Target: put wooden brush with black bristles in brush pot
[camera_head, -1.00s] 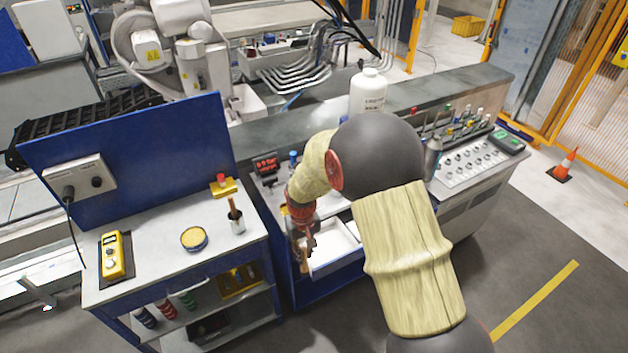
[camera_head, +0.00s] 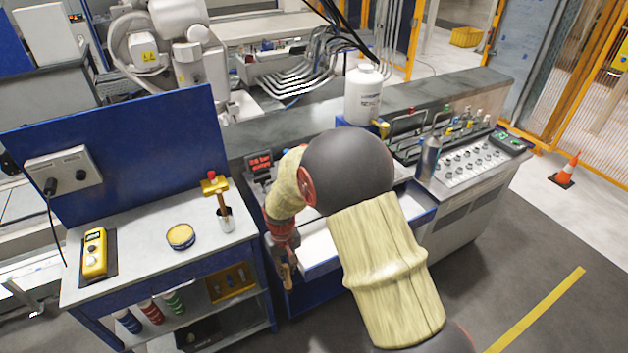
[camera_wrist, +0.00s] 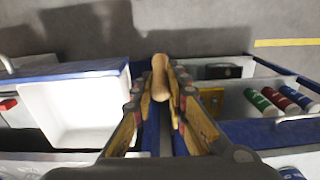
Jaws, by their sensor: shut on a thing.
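My gripper (camera_head: 286,262) is shut on a wooden-handled brush (camera_head: 288,277), in front of the blue cart's right side and near the open drawer. In the wrist view the brush's rounded wooden end (camera_wrist: 160,76) shows between the fingertips (camera_wrist: 162,88). Its bristles are not clearly visible. The brush pot (camera_head: 227,221) is a small metal cup on the cart top's right part, left of and above my gripper in the head view. Another wooden handle (camera_head: 221,198) stands up out of the pot. The pot is not seen in the wrist view.
The white-lined open drawer (camera_head: 318,246) is beside my gripper. A yellow tin (camera_head: 181,236) and a yellow handheld device (camera_head: 95,253) are on the cart top (camera_head: 150,260). A red-buttoned yellow box (camera_head: 212,183) is behind the pot.

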